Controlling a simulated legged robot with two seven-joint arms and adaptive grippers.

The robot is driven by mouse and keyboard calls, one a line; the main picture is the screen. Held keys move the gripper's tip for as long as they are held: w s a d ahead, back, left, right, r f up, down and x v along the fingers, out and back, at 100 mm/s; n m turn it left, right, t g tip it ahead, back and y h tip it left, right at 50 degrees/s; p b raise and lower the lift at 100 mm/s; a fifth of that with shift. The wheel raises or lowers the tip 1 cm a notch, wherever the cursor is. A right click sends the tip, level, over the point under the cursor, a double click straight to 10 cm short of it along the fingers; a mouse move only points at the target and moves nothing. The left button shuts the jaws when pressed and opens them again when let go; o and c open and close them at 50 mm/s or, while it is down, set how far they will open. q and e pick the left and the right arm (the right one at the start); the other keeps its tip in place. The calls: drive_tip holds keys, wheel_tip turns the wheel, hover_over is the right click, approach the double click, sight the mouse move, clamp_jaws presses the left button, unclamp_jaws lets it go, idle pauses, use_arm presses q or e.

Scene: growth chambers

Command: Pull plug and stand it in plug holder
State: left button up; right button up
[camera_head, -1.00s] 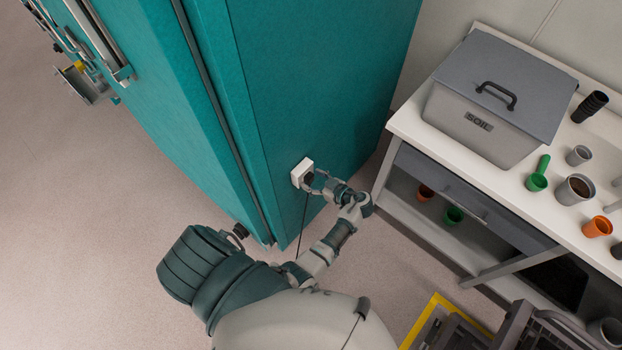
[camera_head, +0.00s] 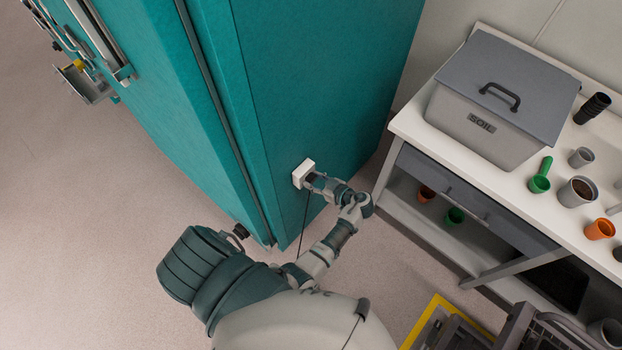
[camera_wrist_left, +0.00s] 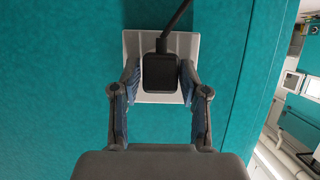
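The black plug (camera_wrist_left: 160,73) sits in a white socket plate (camera_wrist_left: 187,45) on the side of the teal chamber, with its cord leaving at the top in the left wrist view. The socket plate (camera_head: 303,173) also shows in the head view, with the dark cord (camera_head: 303,222) hanging down. My left gripper (camera_wrist_left: 160,72) has a finger on each side of the plug, pads against its sides; in the head view the left gripper (camera_head: 311,180) hides the plug. My right gripper is out of view. I cannot make out a plug holder.
A white bench (camera_head: 408,122) at right carries a grey soil bin (camera_head: 470,115), pots and a green scoop (camera_head: 541,178). A yellow-edged thing (camera_head: 425,315) and a dark crate lie at lower right. The floor (camera_head: 80,230) at left is clear.

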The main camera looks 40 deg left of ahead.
use_arm(q)
drive_tip(key=shift+a, duration=0.1)
clamp_jaws()
drive_tip(key=shift+d, duration=0.2)
drive_tip(key=shift+d, duration=0.15)
drive_tip(key=shift+s+d+b, duration=0.15)
drive_tip(key=shift+d+b, duration=0.4)
drive_tip(key=shift+d, duration=0.85)
drive_tip(key=shift+s+d+b, duration=0.1)
drive_tip(key=shift+d+b, duration=0.45)
drive_tip(key=shift+d, duration=0.8)
